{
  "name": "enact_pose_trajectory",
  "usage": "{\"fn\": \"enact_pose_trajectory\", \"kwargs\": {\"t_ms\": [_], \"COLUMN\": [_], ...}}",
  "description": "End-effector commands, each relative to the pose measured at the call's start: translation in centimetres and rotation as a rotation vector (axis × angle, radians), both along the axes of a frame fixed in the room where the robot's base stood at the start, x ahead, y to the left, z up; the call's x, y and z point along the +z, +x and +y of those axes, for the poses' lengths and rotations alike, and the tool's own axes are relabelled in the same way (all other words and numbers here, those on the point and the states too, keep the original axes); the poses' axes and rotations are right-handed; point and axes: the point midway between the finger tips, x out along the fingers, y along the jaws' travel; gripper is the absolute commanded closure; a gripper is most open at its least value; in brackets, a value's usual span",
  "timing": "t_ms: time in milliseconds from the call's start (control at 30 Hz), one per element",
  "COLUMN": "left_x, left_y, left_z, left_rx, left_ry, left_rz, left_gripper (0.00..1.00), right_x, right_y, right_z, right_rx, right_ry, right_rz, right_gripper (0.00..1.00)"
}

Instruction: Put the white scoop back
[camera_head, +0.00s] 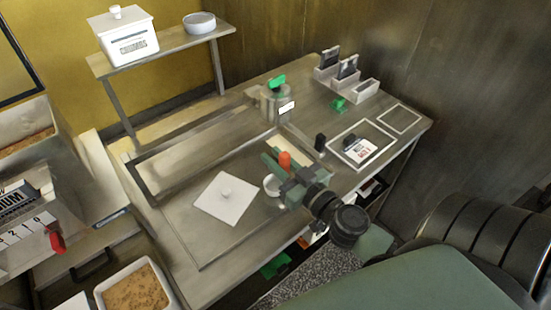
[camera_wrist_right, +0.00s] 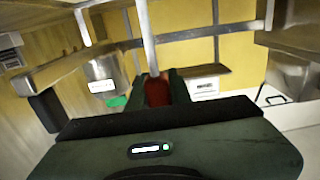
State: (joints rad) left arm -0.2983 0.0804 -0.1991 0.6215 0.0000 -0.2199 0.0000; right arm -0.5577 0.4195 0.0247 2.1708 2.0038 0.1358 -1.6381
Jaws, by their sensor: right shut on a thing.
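My right gripper (camera_head: 278,165) is over the front right part of the metal bench, shut on a red-orange grip (camera_head: 285,160). In the right wrist view the red grip (camera_wrist_right: 157,91) sits between the fingers, with a pale shaft running up from it. A small round white cup (camera_head: 271,185) shows beside the gripper and seems to be the bowl of the white scoop; the joint between cup and grip is hidden by the fingers. My left gripper is not in view.
A white square plate with a knob (camera_head: 225,199) lies on the bench. A metal pot with a green handle (camera_head: 275,104) stands behind. Small bins (camera_head: 367,87) and a framed mat (camera_head: 360,144) are at the right. A raised shelf (camera_head: 175,47) holds a white lidded box (camera_head: 130,47).

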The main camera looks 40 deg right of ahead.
Motion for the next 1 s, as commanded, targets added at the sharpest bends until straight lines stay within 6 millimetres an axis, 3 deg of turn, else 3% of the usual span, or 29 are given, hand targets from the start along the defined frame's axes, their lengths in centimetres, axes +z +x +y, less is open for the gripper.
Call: {"fn": "enact_pose_trajectory", "kwargs": {"t_ms": [67,100,167,200,600,767,1000], "left_x": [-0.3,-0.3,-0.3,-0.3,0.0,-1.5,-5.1], "left_y": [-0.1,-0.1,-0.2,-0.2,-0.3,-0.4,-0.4], "left_z": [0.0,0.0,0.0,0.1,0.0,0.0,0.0], "left_rx": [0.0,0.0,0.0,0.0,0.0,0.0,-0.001], "left_ry": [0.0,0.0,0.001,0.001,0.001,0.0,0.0], "left_rz": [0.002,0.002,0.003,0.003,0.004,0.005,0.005], "left_gripper": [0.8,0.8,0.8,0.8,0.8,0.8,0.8], "right_x": [-0.4,-0.4,-0.3,-0.3,0.1,-0.5,-0.9], "right_y": [0.0,0.0,0.0,0.0,-0.2,-2.6,-7.4], "right_z": [0.0,0.0,0.0,0.0,0.0,-0.2,-0.5], "right_rx": [0.0,0.0,0.0,0.0,0.0,0.001,0.0], "right_ry": [0.001,0.0,0.0,0.0,0.0,0.0,0.0], "right_rz": [0.0,0.0,0.0,0.0,0.001,0.005,0.005], "right_gripper": [1.0,0.77,0.61,0.58,0.58,0.58,0.58]}}
